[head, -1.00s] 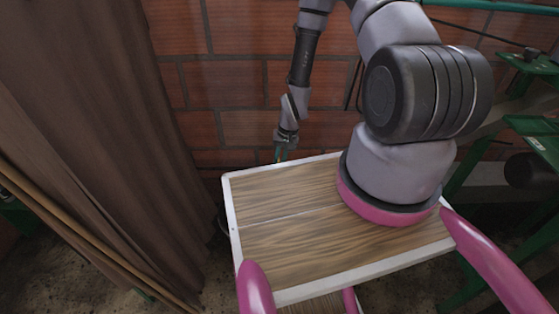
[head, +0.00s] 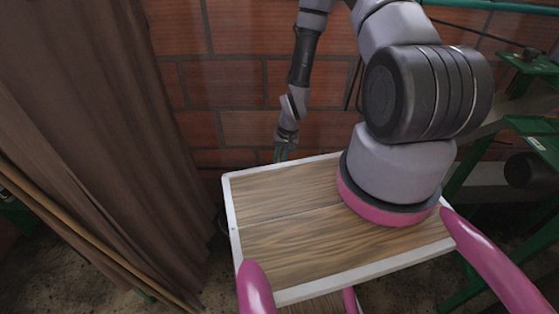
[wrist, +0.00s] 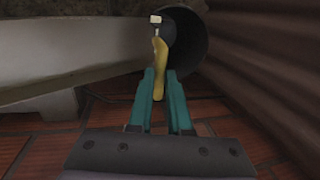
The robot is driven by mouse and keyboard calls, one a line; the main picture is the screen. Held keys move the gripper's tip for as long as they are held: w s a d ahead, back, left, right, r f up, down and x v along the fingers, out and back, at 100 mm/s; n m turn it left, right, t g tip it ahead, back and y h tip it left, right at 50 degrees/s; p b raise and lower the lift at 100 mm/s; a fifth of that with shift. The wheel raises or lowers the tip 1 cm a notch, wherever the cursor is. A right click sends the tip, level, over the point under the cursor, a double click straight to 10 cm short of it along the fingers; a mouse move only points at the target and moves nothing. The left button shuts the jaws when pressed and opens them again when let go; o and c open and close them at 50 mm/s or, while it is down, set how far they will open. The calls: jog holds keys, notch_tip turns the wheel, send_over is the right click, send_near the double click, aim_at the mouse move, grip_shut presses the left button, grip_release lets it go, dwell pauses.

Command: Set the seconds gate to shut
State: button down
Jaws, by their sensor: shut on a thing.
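In the wrist view, the teal fingers of my gripper (wrist: 160,85) are close together around a yellow handle (wrist: 159,66), which runs upward between their tips. A small pale block (wrist: 155,19) shows at the top of this handle. A dark round pipe mouth or drum (wrist: 187,40) is right behind it. I cannot tell for certain whether the handle belongs to the seconds gate. In the head view, my gripper (head: 282,152) is small and low behind the far edge of my wooden deck. What it holds is hidden there.
A pale trough or beam (wrist: 70,50) runs along the left of the wrist view, and a brown corrugated surface (wrist: 270,60) fills the right. In the head view, a brown curtain (head: 95,120) hangs left, a brick wall (head: 225,85) stands behind, and green framework (head: 535,130) is right.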

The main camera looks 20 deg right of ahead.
notch_tip(320, 180, down, 7)
dwell(0.3)
jog(key=shift+f, duration=0.1)
jog(key=c, duration=0.8)
grip_release()
jog(key=shift+c, duration=0.2)
notch_tip(320, 180, up, 11)
jog(key=d, duration=0.2)
jog(key=shift+s+f, duration=0.2)
jog(key=shift+s, duration=0.1)
